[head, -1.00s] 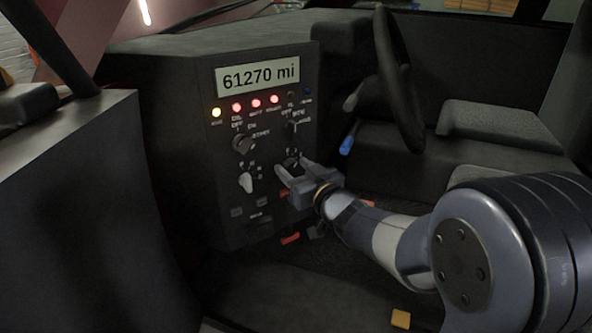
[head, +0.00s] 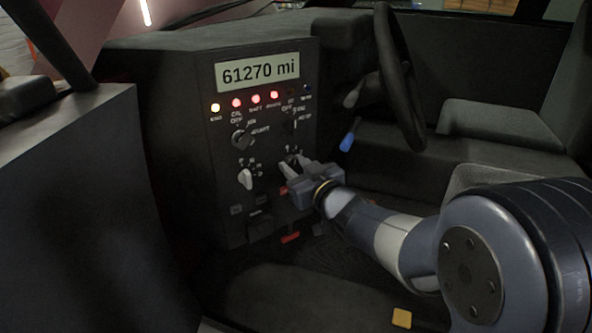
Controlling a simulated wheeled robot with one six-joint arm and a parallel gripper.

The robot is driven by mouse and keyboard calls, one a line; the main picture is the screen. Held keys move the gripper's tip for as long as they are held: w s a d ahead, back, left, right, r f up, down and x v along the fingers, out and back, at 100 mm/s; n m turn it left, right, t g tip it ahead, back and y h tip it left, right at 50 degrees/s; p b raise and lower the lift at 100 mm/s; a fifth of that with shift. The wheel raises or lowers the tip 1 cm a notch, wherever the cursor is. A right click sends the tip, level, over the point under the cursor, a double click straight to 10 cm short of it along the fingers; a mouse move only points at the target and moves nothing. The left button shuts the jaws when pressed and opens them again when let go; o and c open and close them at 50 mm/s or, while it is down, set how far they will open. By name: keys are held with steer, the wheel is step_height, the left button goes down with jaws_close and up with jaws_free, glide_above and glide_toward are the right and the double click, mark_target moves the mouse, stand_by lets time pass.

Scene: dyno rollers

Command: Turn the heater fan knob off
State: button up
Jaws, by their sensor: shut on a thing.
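A dark dash panel (head: 225,190) in the head view carries several knobs. The lower right knob (head: 292,157) is mostly hidden by my fingers. My gripper (head: 292,163) comes in from the right with its fingers shut on this knob. Its exact setting is hidden. The lower left knob (head: 245,179) has a pale pointer. The upper left knob (head: 241,138) and the upper right knob (head: 289,126) are dark. The small labels are too blurred to tell which knob is the heater fan.
A display (head: 258,73) reads 61270 mi above a row of small lamps, one yellow and several red. The steering wheel (head: 398,85) and a blue-tipped lever (head: 347,142) stand to the right. A red pedal-like piece (head: 290,237) is below the panel.

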steer(key=shift+f+n+b, duration=0.1)
steer(key=shift+n+b, duration=1.5)
steer(key=shift+n, duration=1.1)
steer(key=o, duration=1)
steer(key=shift+s, duration=0.1)
steer(key=p+v, duration=0.3)
steer(key=v, duration=0.7)
steer(key=shift+s+d+f, duration=0.15)
steer(key=shift+s, duration=0.1)
steer(key=shift+w, duration=0.1)
